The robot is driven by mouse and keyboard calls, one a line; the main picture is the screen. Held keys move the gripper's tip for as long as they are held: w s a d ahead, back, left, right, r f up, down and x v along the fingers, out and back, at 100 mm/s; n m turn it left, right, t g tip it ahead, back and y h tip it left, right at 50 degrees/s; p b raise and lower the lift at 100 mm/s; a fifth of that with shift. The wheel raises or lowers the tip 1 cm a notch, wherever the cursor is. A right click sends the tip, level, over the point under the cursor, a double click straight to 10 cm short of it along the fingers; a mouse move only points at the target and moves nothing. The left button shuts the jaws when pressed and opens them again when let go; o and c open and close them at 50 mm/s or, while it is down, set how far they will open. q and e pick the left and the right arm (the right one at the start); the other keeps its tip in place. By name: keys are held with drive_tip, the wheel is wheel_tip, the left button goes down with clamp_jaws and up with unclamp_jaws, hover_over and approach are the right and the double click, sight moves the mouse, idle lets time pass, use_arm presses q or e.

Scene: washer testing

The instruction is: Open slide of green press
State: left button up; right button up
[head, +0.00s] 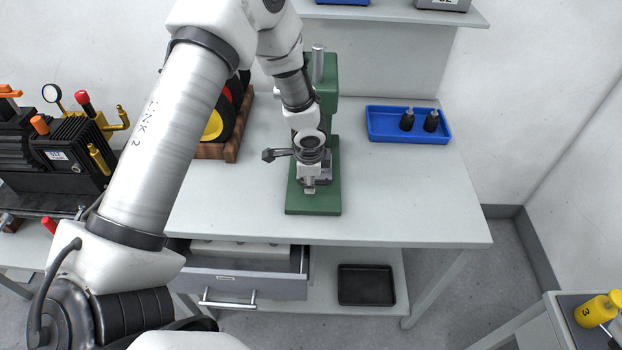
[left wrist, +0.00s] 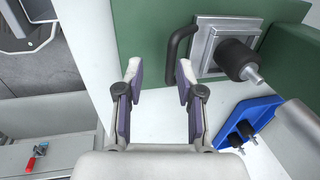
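The green press (head: 314,207) stands on the table in the head view, with a flat base and a tall column behind. In the left wrist view its green body (left wrist: 148,40) fills the top. A grey square metal slide (left wrist: 205,45) lies on it, with a dark bar handle (left wrist: 176,46) on its left and a black knob with a metal pin (left wrist: 236,58) over it. My left gripper (left wrist: 159,72) is open and empty, its right fingertip close to the handle's lower end. I cannot tell whether they touch. In the head view my arm hides much of the press.
A blue tray (head: 383,136) with two dark bottles stands right of the press. A wooden rack (head: 232,150) with coloured discs is left of it. An open drawer (head: 252,284) juts out below the tabletop. The table's right front is clear.

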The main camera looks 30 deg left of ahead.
use_arm(q)
drive_tip(key=w+f, duration=0.2)
drive_tip(key=w, duration=0.1)
drive_tip(key=shift+w+f, duration=0.1)
drive_tip(key=shift+f, duration=0.2)
drive_tip(key=shift+s+r, duration=0.4)
drive_tip(key=shift+s, duration=0.15)
clamp_jaws()
drive_tip(key=shift+s+r, duration=0.15)
drive_tip(key=shift+s, duration=0.1)
use_arm(e)
drive_tip(key=shift+w+f, duration=0.3)
drive_tip(key=shift+w, duration=0.45)
use_arm(q)
unclamp_jaws()
drive_tip(key=shift+w, duration=0.1)
drive_tip(key=shift+w+f, duration=0.3)
drive_tip(key=v, duration=1.2)
use_arm(e)
drive_tip(key=shift+w, duration=0.15)
use_arm(q)
drive_tip(key=shift+w, duration=0.1)
